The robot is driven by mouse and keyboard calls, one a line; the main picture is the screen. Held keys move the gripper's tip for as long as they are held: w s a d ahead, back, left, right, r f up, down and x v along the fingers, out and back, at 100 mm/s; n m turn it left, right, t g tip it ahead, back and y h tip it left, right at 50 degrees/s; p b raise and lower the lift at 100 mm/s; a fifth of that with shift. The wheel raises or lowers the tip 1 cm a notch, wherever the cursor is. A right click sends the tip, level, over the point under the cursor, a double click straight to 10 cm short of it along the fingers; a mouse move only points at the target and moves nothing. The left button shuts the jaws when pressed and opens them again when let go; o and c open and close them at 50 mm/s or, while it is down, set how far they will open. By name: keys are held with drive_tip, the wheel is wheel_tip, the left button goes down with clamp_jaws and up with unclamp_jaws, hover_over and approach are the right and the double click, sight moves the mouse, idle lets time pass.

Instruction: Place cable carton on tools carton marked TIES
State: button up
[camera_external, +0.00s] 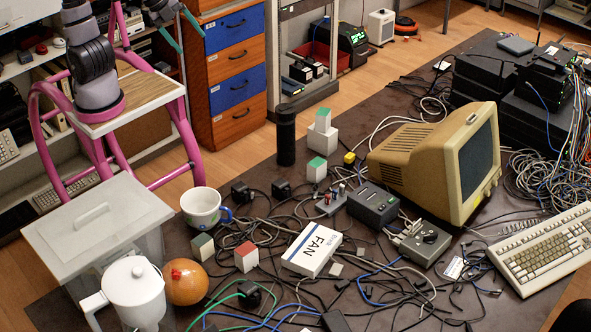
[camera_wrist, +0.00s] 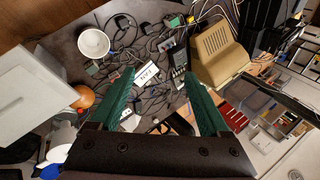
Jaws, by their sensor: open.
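No carton shows a readable TIES or cable label. Small white cartons stand on the dark table: a green-topped one (camera_external: 317,172), a red-topped one (camera_external: 247,261) and a dark-green-topped one (camera_external: 203,250). Behind them, a small green-topped carton (camera_external: 323,124) sits on a wider white block (camera_external: 322,141). A flat white box marked FAN (camera_external: 312,249) lies in front; it also shows between my fingers in the wrist view (camera_wrist: 146,72), well below them. My gripper (camera_external: 180,28) is open and empty, high at the upper left; its teal fingers show in the wrist view (camera_wrist: 160,76).
A black cylinder (camera_external: 286,136) stands behind. A beige monitor (camera_external: 436,160) and keyboard (camera_external: 545,248) are at right. Cables cover much of the table.

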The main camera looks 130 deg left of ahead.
drive_tip(key=s+d+r+n+t+h, duration=0.1)
drive_tip(key=s+d+t+h, duration=0.1)
drive_tip(key=s+d, duration=0.8)
drive_tip(key=shift+s+t+h, duration=0.4)
drive_tip(key=shift+s+t, duration=0.1)
drive_tip(key=shift+t, duration=0.3)
drive_tip(key=shift+r, duration=0.1)
